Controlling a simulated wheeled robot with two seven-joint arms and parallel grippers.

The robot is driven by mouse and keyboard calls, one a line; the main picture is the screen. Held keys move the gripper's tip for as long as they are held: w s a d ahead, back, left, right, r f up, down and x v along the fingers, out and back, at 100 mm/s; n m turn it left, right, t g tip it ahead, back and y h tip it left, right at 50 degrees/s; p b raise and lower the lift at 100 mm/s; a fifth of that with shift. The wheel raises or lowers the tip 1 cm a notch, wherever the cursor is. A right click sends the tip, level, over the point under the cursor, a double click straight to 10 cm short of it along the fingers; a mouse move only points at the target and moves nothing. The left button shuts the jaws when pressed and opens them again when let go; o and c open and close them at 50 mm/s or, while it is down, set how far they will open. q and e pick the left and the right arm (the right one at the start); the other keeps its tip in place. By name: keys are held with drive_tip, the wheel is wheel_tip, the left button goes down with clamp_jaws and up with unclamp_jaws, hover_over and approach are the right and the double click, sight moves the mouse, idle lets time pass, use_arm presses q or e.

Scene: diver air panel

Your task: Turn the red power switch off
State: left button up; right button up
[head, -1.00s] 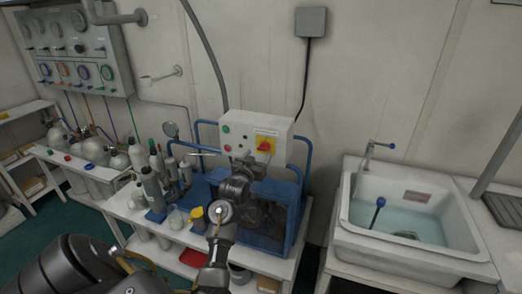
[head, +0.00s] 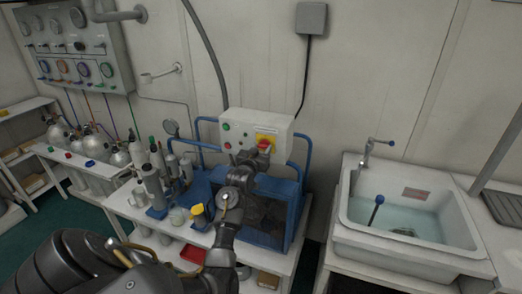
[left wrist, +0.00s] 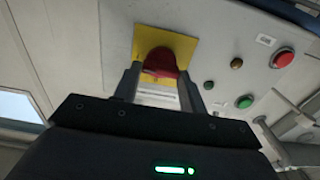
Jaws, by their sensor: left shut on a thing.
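The red power switch (head: 264,146) sits on a yellow plate (head: 266,135) on the front of the white control box (head: 238,131). In the left wrist view the red switch knob (left wrist: 161,63) stands out from its yellow plate (left wrist: 180,44). My left gripper (head: 258,154) is at the switch, with its fingers on either side of the knob and shut on it. It covers the lower part of the switch in the head view. My right gripper does not show.
Green and red buttons (left wrist: 283,59) sit beside the switch on the box. Blue tube rails (head: 305,160) frame the compressor below. Grey cylinders (head: 153,187) stand to the left, and a water-filled sink (head: 410,215) is at the right.

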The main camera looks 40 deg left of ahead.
use_arm(q)
drive_tip(key=shift+n, duration=0.4)
drive_tip(key=n+p, duration=0.1)
drive_tip(key=n, duration=0.1)
drive_tip(key=shift+a+r+n+p, duration=0.1)
drive_tip(key=shift+n+p, duration=0.3)
drive_tip(key=n+p, duration=0.2)
drive_tip(key=n, duration=0.3)
drive_tip(key=shift+n, duration=0.3)
drive_tip(key=n+p, duration=0.2)
drive_tip(key=n, duration=0.3)
drive_tip(key=shift+a, duration=0.1)
drive_tip(key=shift+f+n+p, duration=0.25)
drive_tip(key=shift+n+p, duration=0.3)
drive_tip(key=shift+n, duration=1.25)
drive_tip(key=o, duration=1)
drive_tip(key=shift+f, duration=0.1)
